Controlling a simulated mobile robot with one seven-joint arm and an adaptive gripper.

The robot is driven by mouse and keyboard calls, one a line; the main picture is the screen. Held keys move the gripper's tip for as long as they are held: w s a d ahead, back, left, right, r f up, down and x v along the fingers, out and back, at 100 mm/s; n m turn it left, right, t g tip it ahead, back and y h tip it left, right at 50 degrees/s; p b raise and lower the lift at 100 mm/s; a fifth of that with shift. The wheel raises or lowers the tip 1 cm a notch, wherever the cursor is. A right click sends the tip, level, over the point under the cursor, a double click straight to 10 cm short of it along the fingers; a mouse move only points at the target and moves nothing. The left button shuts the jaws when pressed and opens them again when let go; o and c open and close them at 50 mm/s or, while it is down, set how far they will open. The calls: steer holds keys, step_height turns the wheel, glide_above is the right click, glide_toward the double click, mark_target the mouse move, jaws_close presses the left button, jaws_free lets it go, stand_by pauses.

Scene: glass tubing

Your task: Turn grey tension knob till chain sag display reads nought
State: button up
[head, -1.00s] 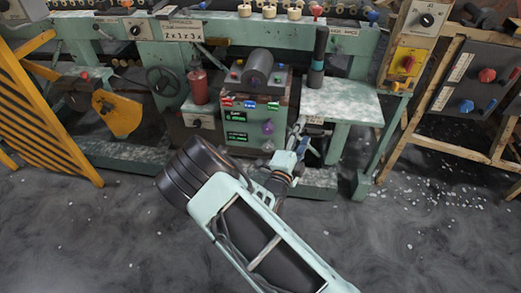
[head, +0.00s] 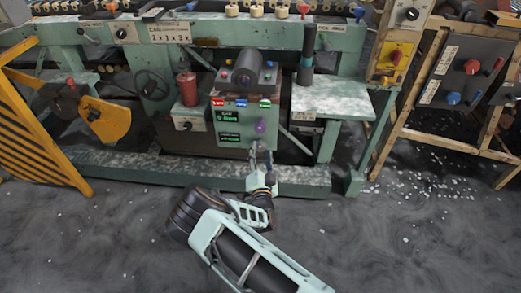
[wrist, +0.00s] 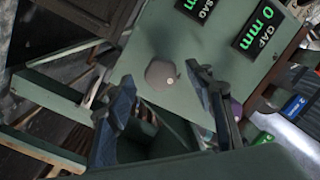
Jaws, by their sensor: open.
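The grey knob (wrist: 160,75) shows in the wrist view on the green front of the control box, between my open fingertips and apart from them. In the head view my gripper (head: 261,153) hides it. My gripper (wrist: 160,80) is open and empty, one finger to each side of the knob in the picture. The sag display (wrist: 192,7) is cut off at the top of the wrist view, so its figure cannot be fully read. The gap display (wrist: 258,27) beside it reads 0 mm. In the head view the displays (head: 228,139) are too small to read.
A purple knob (head: 260,126) sits above my gripper on the control box, close to one finger in the wrist view. A pale shelf (head: 335,101) stands to the right, a red canister (head: 187,89) to the left. The floor in front is clear.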

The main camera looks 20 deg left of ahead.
mark_target(261, 149)
steer(key=shift+b+x, duration=0.3)
steer(key=shift+x, duration=1.3)
steer(key=shift+c, duration=0.2)
steer(key=c, duration=1.2)
steer(key=shift+o, duration=0.2)
steer(key=shift+m, duration=0.4)
